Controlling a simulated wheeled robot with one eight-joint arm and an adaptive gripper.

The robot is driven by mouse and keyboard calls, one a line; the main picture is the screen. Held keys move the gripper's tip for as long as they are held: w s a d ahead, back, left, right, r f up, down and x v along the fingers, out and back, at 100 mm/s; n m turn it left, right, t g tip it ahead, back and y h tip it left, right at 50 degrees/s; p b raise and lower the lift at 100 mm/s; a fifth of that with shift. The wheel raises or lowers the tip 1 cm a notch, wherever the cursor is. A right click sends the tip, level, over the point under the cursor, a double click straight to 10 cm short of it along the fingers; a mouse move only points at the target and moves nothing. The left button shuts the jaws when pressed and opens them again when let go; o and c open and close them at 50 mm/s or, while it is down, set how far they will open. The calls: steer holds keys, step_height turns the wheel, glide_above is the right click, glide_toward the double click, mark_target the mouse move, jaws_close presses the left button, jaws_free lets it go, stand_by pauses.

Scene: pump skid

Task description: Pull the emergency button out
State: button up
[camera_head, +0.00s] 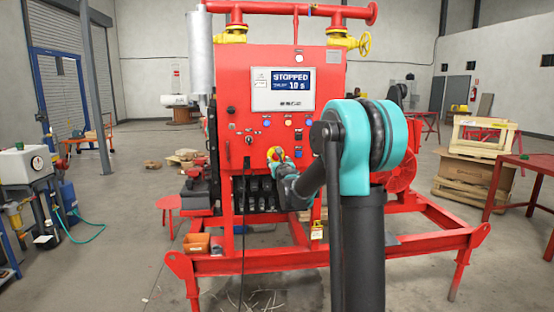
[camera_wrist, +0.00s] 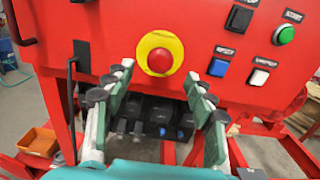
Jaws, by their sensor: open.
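The emergency button (camera_wrist: 159,60) is a red round knob on a yellow disc, on the red control panel (camera_wrist: 110,30) in the upper middle of the wrist view. In the head view the yellow disc (camera_head: 273,154) shows just past my gripper (camera_head: 281,168), which partly covers it. In the wrist view my gripper (camera_wrist: 160,80) is open. Its fingers stand to the left and right, with the button above and between their tips in the picture. Nothing is between the fingers. I cannot tell how far the tips are from the panel.
A green start button (camera_wrist: 284,35), a black switch (camera_wrist: 239,18), a blue button (camera_wrist: 218,67) and a white button (camera_wrist: 259,77) sit right of the emergency button. A screen (camera_head: 291,81) reads STOPPED. A black handle (camera_wrist: 22,25) stands out at the panel's left.

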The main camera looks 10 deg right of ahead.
mark_target(277, 157)
steer(key=shift+w, duration=2.75)
jaws_close()
